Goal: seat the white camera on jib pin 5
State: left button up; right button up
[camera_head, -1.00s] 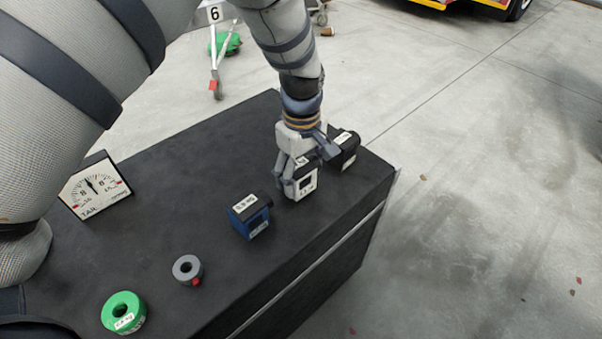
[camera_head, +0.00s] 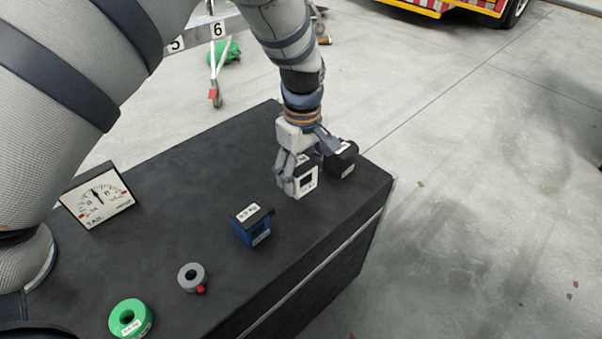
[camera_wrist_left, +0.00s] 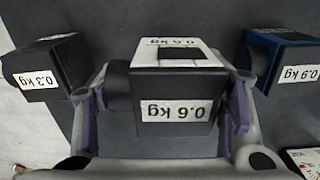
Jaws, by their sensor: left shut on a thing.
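The white camera (camera_head: 307,179), a small boxy block with a dark window and a label, is at the far right part of the black case. My left gripper (camera_head: 298,174) is shut on it from above, with its fingers on either side. In the left wrist view the white camera (camera_wrist_left: 172,92) sits between the purple-grey fingers (camera_wrist_left: 165,115), and its label reads 0.6 kg. It appears slightly above the case top, though the gap is hard to see. The jib's number 5 plate (camera_head: 176,44) shows at the upper left, partly covered by my arm; its pin is hidden.
A black camera (camera_head: 342,160) stands close at right, and a blue camera (camera_head: 251,226) stands nearer. A grey ring (camera_head: 191,277), a green ring (camera_head: 130,318) and a dial (camera_head: 97,195) are on the black case (camera_head: 170,240). The number 6 plate (camera_head: 218,30) is behind.

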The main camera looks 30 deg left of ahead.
aim_at(302, 158)
pick_arm(q)
jog(key=shift+r+p, duration=0.45)
jog(key=shift+r, duration=1.05)
pick_arm(e)
jog(key=shift+w+r+t, duration=0.3)
jog(key=shift+w+r, duration=0.25)
pick_arm(q)
jog(key=shift+w+r, duration=0.1)
jog(key=shift+r, duration=0.05)
jog(key=shift+r+p, duration=0.4)
jog(key=shift+r, duration=0.9)
jog(key=shift+r+p, duration=0.5)
jog(key=shift+r, duration=1.85)
pick_arm(e)
jog(key=shift+w+r+t, duration=0.5)
jog(key=shift+w+r, duration=0.65)
jog(key=shift+w, duration=0.05)
